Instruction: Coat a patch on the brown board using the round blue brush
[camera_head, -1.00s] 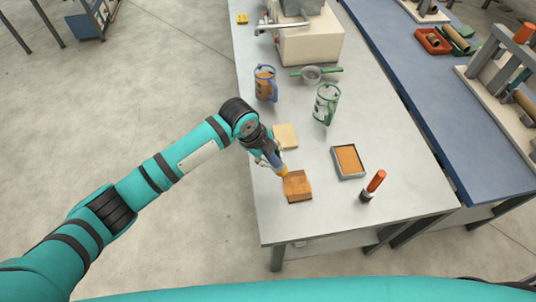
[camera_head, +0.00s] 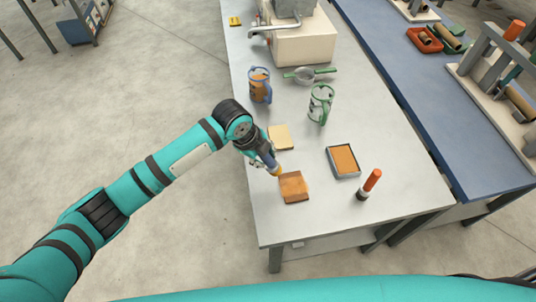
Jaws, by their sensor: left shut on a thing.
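The brown board (camera_head: 294,188) lies flat near the table's left edge in the head view. The round brush (camera_head: 270,161) has a blue handle and a yellowish tip. My left gripper (camera_head: 263,157) is shut on its handle and holds it tilted, tip down, at the board's upper left corner. I cannot tell whether the tip touches the board. The fingers are small and partly hidden by the wrist. A dark-rimmed tray (camera_head: 331,158) with an orange-brown filling sits to the right of the board. My right gripper is out of view.
A cream block (camera_head: 281,137) lies just behind the brush. A blue-handled jug (camera_head: 260,86), a green-handled jug (camera_head: 320,103) and a strainer (camera_head: 305,75) stand farther back. The grey table (camera_head: 405,190) is bare toward its front right.

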